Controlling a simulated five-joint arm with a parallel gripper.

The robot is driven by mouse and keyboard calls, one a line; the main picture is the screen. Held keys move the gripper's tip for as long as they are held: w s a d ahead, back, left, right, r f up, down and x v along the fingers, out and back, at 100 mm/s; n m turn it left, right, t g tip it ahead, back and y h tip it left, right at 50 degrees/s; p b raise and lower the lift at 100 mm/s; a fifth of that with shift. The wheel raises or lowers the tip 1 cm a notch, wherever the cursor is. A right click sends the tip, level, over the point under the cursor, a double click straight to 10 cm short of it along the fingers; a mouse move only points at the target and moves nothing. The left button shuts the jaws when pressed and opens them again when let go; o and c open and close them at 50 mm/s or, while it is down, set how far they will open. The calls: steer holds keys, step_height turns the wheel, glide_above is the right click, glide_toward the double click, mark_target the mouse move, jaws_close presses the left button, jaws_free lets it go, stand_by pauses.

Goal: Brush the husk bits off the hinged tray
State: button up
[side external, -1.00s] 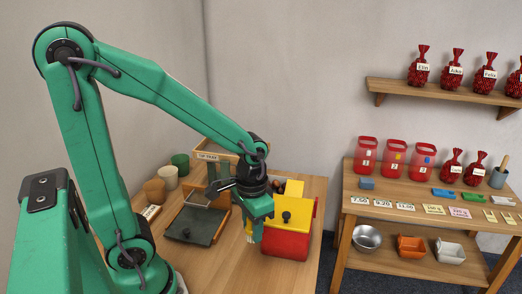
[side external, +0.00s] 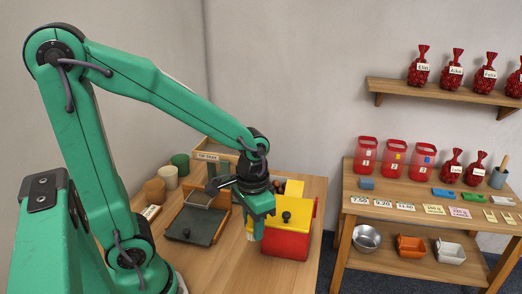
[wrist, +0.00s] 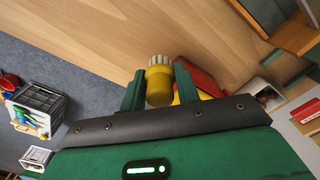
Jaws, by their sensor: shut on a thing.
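My gripper (wrist: 160,88) is shut on a brush with a yellow handle (wrist: 158,86) and pale bristles (wrist: 160,60). In the side view my gripper (side external: 256,226) is over the wooden table, close to the left side of a red and yellow box (side external: 287,244). The bristles point down there; I cannot tell whether they touch the table. Husk bits are too small to make out.
A wooden box labelled "TIP TRAY" (side external: 205,156) stands at the back. Tan and green cups (side external: 180,162) stand at the back left. A shelf unit (side external: 420,188) with red containers is to the right. Bare table (side external: 225,270) shows in front of the tray.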

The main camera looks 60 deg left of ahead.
step_height(320, 180, up, 16)
steer(key=w+a+r+n, duration=0.15)
steer(key=w+a, duration=0.25)
steer(key=a, duration=0.4)
steer(key=w+a+n, duration=0.3)
steer(key=w+a, duration=0.2)
steer(key=a, duration=0.4)
steer(key=s+a+f+n, duration=0.1)
steer(key=s+a+n, duration=0.1)
steer(key=a, duration=0.9)
steer(key=s+a+f+n, duration=0.1)
steer(key=a+f+n, duration=0.15)
steer(key=a, duration=0.75)
steer(key=shift+f, duration=1.75)
